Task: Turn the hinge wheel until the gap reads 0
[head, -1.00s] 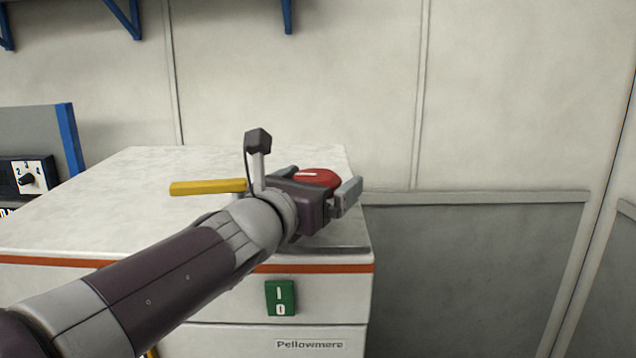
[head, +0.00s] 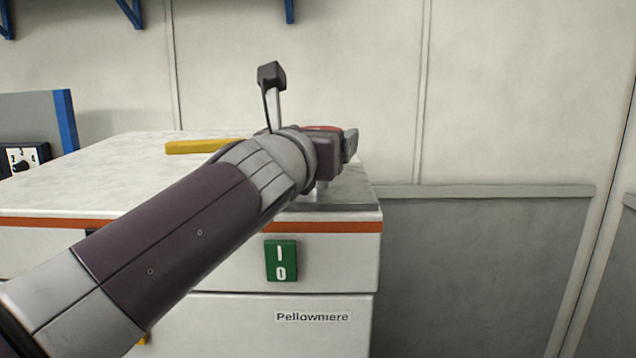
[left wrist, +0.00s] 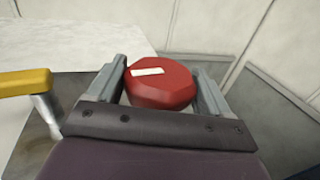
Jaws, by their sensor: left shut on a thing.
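The red wheel (left wrist: 165,88) has a white mark on its top, at the upper left in the left wrist view. It sits above the right end of the white cabinet (head: 120,165). My left gripper (left wrist: 162,72) has a finger on each side of the wheel and is shut on it. In the head view my left gripper (head: 335,142) hides most of the wheel, leaving a thin red strip (head: 322,128). A green plate (head: 281,260) on the cabinet front shows I above 0; I cannot tell if it is the gap reading. My right gripper is out of view.
A yellow bar (head: 205,146) stands above the cabinet top, left of the wheel; it is close left of my gripper in the wrist view (left wrist: 25,82). A numbered dial (head: 22,162) is at the far left. The wall (head: 300,80) is behind.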

